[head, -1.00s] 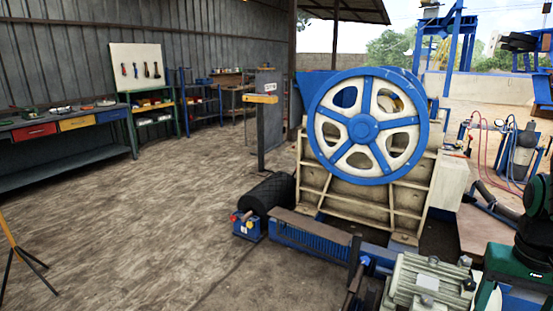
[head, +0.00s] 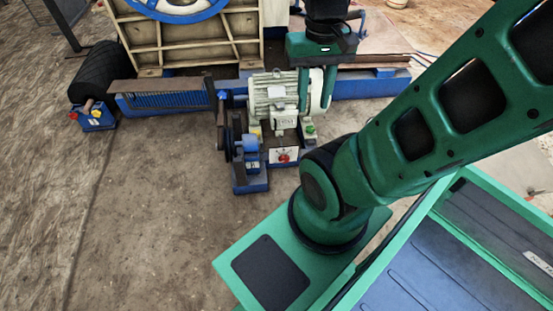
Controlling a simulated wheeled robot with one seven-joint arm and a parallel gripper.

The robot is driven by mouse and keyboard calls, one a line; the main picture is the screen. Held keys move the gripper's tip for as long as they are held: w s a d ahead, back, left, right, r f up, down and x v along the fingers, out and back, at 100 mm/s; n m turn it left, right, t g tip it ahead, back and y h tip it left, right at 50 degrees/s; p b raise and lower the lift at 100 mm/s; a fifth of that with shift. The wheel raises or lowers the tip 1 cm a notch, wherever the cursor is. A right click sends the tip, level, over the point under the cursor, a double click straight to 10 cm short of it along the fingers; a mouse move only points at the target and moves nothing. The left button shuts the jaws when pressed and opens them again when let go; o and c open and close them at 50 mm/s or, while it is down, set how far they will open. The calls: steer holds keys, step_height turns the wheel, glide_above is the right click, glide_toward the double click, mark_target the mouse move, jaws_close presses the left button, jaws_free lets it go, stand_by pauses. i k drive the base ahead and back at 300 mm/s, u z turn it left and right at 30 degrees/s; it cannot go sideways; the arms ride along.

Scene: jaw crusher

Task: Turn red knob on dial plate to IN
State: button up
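The red knob (head: 283,158) sits on a small white dial plate (head: 276,153) on the blue base in front of the cream electric motor. It is too small to tell which way it points or to read any markings. My gripper (head: 317,105) hangs fingers-down at the motor's right end, above and a little right of the dial plate. Its two green fingers are apart, with nothing visible between them. It does not appear to touch the knob.
The ribbed motor (head: 274,95) stands behind the plate. A blue pump-like unit (head: 250,165) is just left of it. A blue box (head: 93,117) with red and yellow knobs stands at far left. The floor (head: 170,220) at front left is clear.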

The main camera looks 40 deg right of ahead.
mark_target(283, 159)
steer(key=u, duration=0.95)
steer(key=k, duration=1.25)
steer(key=z, duration=1.05)
steer(key=i, duration=1)
steer(key=u, duration=0.1)
